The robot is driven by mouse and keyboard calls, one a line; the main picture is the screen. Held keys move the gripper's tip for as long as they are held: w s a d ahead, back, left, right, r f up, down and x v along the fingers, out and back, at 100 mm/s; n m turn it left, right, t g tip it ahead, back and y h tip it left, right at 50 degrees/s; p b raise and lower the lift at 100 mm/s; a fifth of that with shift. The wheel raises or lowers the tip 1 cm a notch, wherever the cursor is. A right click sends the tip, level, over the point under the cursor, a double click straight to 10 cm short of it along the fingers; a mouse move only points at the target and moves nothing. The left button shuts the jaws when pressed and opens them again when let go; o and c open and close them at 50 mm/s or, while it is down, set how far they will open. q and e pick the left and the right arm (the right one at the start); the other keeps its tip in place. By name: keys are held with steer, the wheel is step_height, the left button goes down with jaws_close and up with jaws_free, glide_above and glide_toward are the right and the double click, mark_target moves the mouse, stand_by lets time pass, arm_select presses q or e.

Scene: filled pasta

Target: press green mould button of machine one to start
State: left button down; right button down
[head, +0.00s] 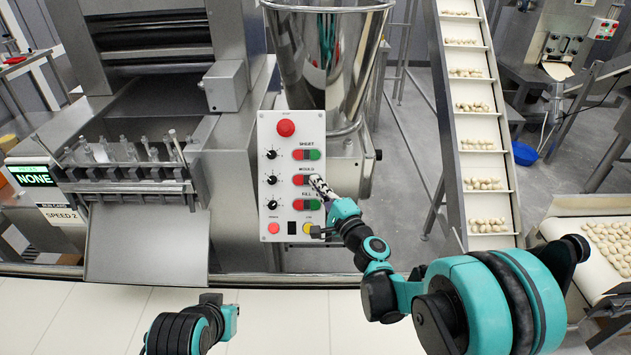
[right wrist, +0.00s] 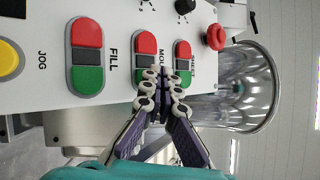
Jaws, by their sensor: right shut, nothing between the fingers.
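The white control panel (head: 291,215) of the machine faces me in the head view, with red and green button pairs labelled SHEET, MOULD and FILL. The red half of the mould button (head: 299,180) is visible; it also shows in the right wrist view (right wrist: 145,43). My right gripper (head: 316,182) is shut and empty, its tips right at the mould row. In the right wrist view the closed fingertips (right wrist: 160,76) cover the green mould half. I cannot tell whether they touch it. Only part of my left arm shows at the bottom; its gripper is not in view.
The fill pair (head: 307,203) sits just below and the sheet pair (head: 307,155) just above. Black knobs line the panel's left side; a red stop button (head: 286,128) tops it. A steel hopper (head: 328,50) stands behind. A conveyor (head: 475,130) rises at the right.

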steer(key=shift+w+f, duration=0.2)
steer(key=shift+w, duration=0.15)
stand_by(0.6)
steer(key=shift+s+r, duration=0.45)
steer(key=shift+s, duration=0.25)
steer(key=s+r, duration=0.1)
steer(key=s+p, duration=0.1)
steer(key=s, duration=0.1)
steer(key=s+r+p, duration=0.1)
steer(key=shift+s+r, duration=0.15)
steer(key=shift+r, duration=0.15)
stand_by(0.4)
stand_by(0.4)
